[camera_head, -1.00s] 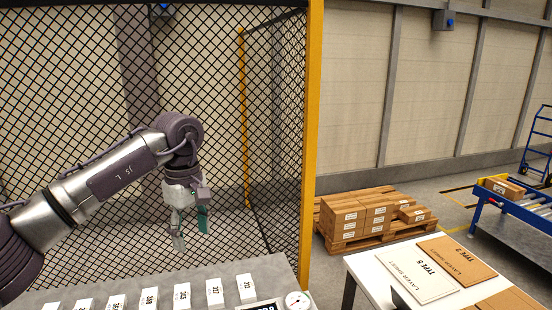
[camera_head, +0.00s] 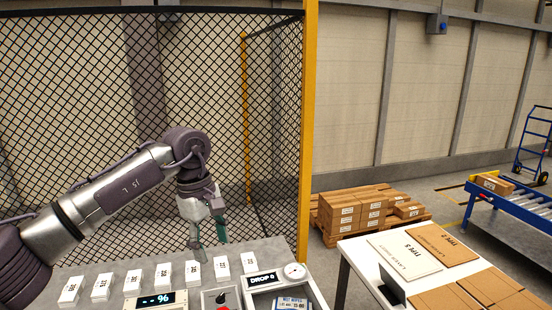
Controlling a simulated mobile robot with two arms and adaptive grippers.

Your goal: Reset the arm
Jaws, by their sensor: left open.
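My left arm comes in from the left, bent at the elbow, with its gripper (camera_head: 209,241) pointing down. The gripper is open and empty, with its greenish fingers apart. Whether the fingertips touch anything is hard to tell. My right gripper is not in view.
A mesh fence (camera_head: 80,100) with a yellow post (camera_head: 307,130) stands behind. At right are a white table (camera_head: 357,259) with layer sheets, a pallet of boxes (camera_head: 366,211) and a roller conveyor (camera_head: 510,200).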

